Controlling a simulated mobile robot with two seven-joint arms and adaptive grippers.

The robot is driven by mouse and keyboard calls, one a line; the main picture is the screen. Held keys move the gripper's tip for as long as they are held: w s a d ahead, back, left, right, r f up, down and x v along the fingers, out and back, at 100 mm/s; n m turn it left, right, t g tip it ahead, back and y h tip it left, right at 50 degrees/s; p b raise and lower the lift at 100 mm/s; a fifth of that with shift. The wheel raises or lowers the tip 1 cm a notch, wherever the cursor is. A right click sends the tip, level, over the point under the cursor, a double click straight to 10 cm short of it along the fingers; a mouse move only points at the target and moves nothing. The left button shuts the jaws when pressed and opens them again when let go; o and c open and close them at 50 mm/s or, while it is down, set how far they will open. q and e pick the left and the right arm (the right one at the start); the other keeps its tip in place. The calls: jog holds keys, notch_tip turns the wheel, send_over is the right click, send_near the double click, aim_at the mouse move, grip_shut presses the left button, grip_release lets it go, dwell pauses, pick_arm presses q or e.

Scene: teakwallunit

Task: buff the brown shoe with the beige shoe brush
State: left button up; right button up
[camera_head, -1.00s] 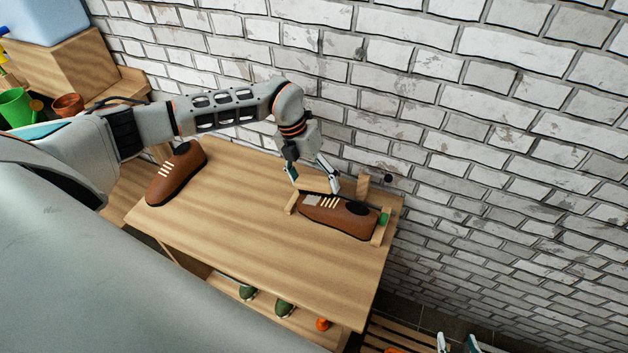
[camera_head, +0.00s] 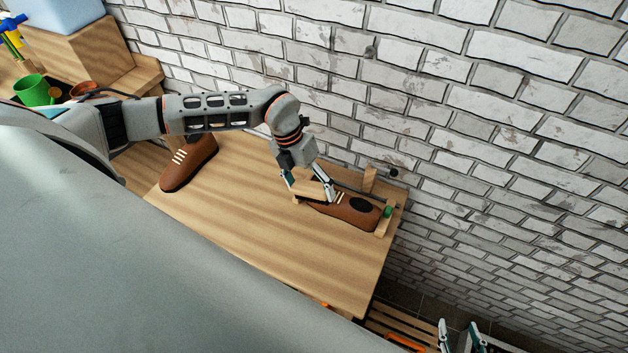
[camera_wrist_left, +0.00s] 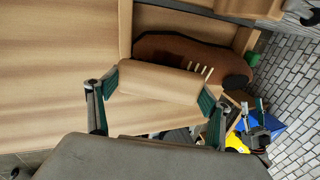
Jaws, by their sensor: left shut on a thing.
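The brown shoe (camera_head: 348,213) lies on the right end of the wooden table, with pale lace bars and a dark opening. It also shows in the left wrist view (camera_wrist_left: 170,48). My left gripper (camera_head: 308,188) is shut on the beige shoe brush (camera_head: 311,191), a pale block across its fingers in the left wrist view (camera_wrist_left: 158,82). The brush is over or beside the shoe's left end and hides part of it; I cannot tell whether they touch. My right gripper (camera_head: 460,337) is at the bottom edge, its fingers apart, nothing visible between them.
A second brown shoe (camera_head: 188,162) stands at the table's left, partly behind my left arm. Wooden stops, one with a green knob (camera_head: 387,211), and a post (camera_head: 370,179) are around the first shoe. A brick wall (camera_head: 470,130) rises behind. The table's middle (camera_head: 260,215) is clear.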

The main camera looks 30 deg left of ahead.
pick_arm(q)
jog(key=shift+w+r+b, duration=0.2)
jog(key=shift+w+b, duration=0.45)
jog(key=shift+w, duration=1.05)
jog(key=shift+w+f+b, duration=0.1)
jog(key=shift+w+b, duration=0.6)
jog(key=shift+w, duration=0.75)
jog(key=p+v, duration=0.2)
jog(key=v, duration=0.4)
jog(key=shift+p, duration=0.3)
jog(key=v, duration=0.3)
